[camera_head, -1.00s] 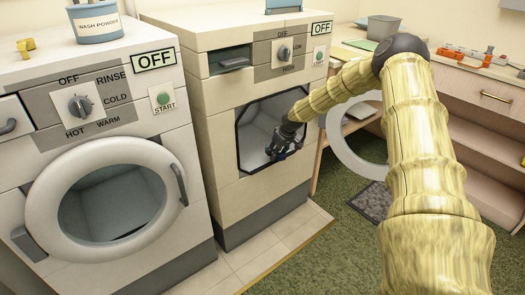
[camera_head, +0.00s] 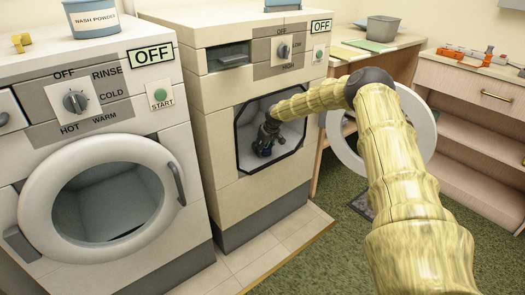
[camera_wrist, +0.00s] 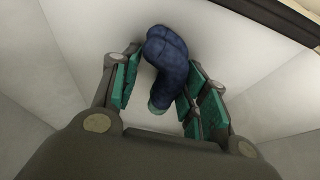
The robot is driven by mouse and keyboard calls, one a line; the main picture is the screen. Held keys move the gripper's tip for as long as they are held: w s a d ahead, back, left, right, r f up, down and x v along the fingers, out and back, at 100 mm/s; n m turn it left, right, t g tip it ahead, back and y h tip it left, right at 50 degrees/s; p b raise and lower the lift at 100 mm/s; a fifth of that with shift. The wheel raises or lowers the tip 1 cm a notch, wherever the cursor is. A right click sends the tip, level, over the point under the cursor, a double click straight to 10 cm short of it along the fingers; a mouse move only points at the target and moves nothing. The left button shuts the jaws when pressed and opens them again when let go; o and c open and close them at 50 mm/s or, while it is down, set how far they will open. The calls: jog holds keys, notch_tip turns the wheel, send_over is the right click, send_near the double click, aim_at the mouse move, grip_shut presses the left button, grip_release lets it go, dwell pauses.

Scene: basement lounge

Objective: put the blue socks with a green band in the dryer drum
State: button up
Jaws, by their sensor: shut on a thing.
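The blue socks (camera_wrist: 168,68), with a pale green band at the near end, are between the fingers of my gripper (camera_wrist: 157,95) in the wrist view. My gripper is shut on them. In the head view my gripper (camera_head: 264,148) is inside the open mouth of the dryer drum (camera_head: 288,140), pointing down. The socks show there only as a small dark blue patch at the fingertips. Pale drum walls surround the socks in the wrist view. I cannot tell whether the socks touch the drum floor.
The dryer door (camera_head: 425,125) stands open to the right, beside my arm. The washer (camera_head: 95,215) on the left has its round door shut. Wash powder (camera_head: 92,20) stands on the washer. A desk with a grey bin (camera_head: 382,28) and a drawer unit (camera_head: 470,85) stand behind.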

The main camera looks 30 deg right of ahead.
jog(key=shift+f, duration=0.15)
jog(key=shift+f, duration=0.15)
jog(key=o, duration=1)
jog(key=shift+o, duration=0.2)
